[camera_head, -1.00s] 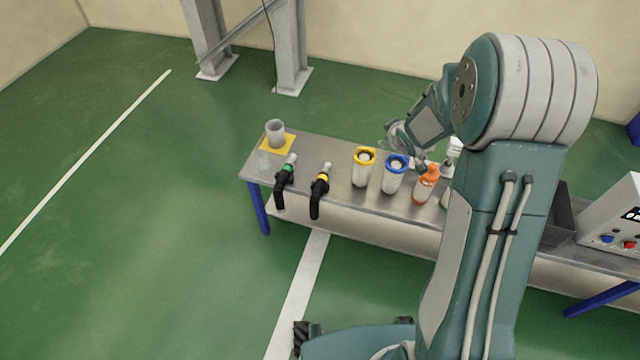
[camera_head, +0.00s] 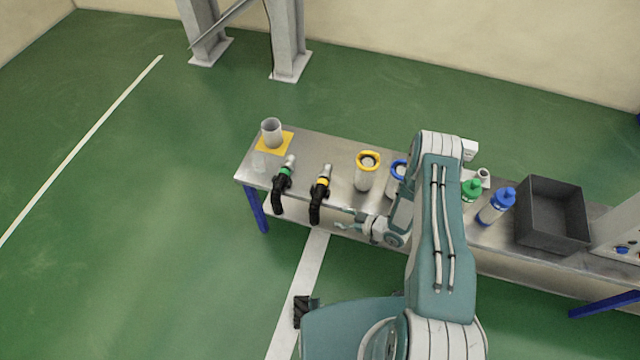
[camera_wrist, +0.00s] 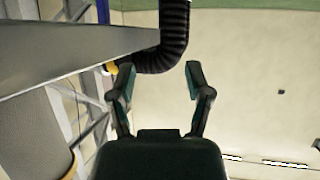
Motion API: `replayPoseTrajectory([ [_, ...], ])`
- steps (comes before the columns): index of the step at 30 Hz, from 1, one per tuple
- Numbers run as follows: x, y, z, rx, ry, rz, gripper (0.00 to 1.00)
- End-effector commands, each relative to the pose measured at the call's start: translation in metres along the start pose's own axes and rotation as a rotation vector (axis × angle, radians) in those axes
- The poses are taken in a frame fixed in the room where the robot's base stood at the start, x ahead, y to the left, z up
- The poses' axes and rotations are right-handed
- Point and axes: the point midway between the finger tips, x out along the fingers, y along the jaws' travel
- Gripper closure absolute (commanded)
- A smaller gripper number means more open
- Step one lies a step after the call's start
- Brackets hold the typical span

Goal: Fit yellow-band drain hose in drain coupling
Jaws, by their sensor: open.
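The yellow-band drain hose (camera_head: 317,207) is black and ribbed, with a yellow band and a pale metal end. It lies on the bench, its bent end hanging over the front edge. My gripper (camera_head: 344,221) is open and empty, right of this hanging end, low by the bench front. In the wrist view, a black ribbed hose (camera_wrist: 175,35) curves ahead of my open gripper (camera_wrist: 160,72), with a bit of yellow near its left end. Whether the fingers touch it is unclear. I cannot tell which thing is the drain coupling.
A green-band hose (camera_head: 280,192) lies close on the left. A grey cup (camera_head: 272,133) stands on a yellow mat. Yellow-ringed (camera_head: 365,175) and blue-ringed (camera_head: 396,176) containers stand to the right. Bottles and a dark bin (camera_head: 552,218) are farther right.

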Motion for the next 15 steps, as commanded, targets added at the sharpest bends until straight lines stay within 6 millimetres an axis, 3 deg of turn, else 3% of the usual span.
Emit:
replayPoseTrajectory([
  [3, 0.002, -0.017, 0.011, 0.017, 0.035, -0.023, 0.35],
  [7, 0.008, -0.022, 0.013, 0.020, 0.049, -0.032, 0.35],
  [15, 0.050, -0.024, 0.011, 0.020, 0.047, -0.033, 0.35],
])
